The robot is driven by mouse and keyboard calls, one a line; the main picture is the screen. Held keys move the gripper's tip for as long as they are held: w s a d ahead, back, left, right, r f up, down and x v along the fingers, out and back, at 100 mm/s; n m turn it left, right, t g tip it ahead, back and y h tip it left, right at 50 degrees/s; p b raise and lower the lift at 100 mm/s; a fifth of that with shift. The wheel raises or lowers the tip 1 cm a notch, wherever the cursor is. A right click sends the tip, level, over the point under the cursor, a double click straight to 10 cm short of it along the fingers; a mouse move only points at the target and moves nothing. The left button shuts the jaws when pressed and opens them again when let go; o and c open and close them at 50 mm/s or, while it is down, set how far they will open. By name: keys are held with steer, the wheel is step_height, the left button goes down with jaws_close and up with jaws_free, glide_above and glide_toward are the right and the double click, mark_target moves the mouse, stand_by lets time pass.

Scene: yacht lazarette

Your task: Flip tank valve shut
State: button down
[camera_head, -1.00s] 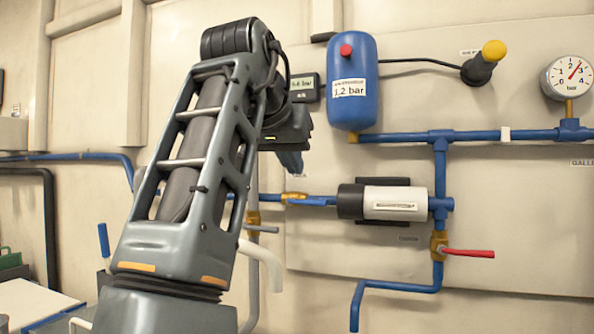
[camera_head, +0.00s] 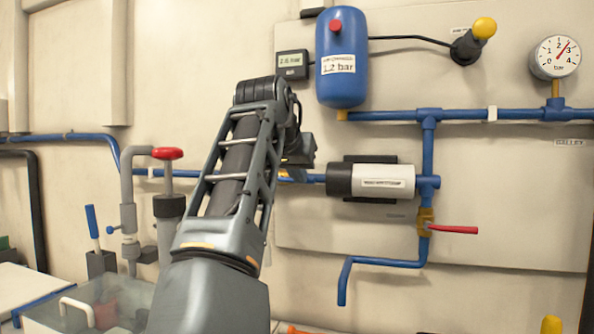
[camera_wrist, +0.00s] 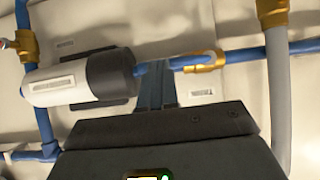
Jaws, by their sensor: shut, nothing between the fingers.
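In the wrist view, my gripper (camera_wrist: 155,78) is shut and empty, its blue fingers close together. The fingertips appear close to the blue pipe, between the pump's black end and a brass-coloured valve (camera_wrist: 205,62). I cannot tell whether they touch. Another brass-coloured valve (camera_wrist: 271,14) sits on the grey vertical pipe. A third valve (camera_head: 426,222) with a red lever (camera_head: 452,230) pointing right is below the pump in the head view.
The black-and-white pump (camera_head: 384,181) is on the wall, with a blue tank (camera_head: 342,70) above it. A gauge (camera_head: 555,56) is at upper right. A red-topped grey fitting (camera_head: 167,153) stands left of my arm. A clear-lidded box (camera_head: 110,295) is at lower left.

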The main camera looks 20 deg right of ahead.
steer(key=shift+f+m+y, duration=0.3)
steer(key=shift+f, duration=0.05)
stand_by(0.4)
step_height(320, 180, down, 7)
steer(key=w+a+m+t+y+b, duration=0.1)
steer(key=a+m+t+y+b, duration=0.1)
steer(key=m+t+y+b, duration=0.3)
steer(key=m+t+b, duration=0.1)
steer(key=m+t, duration=0.1)
steer(key=m, duration=0.1)
steer(key=shift+w, duration=0.25)
steer(key=shift+r, duration=0.15)
stand_by(0.4)
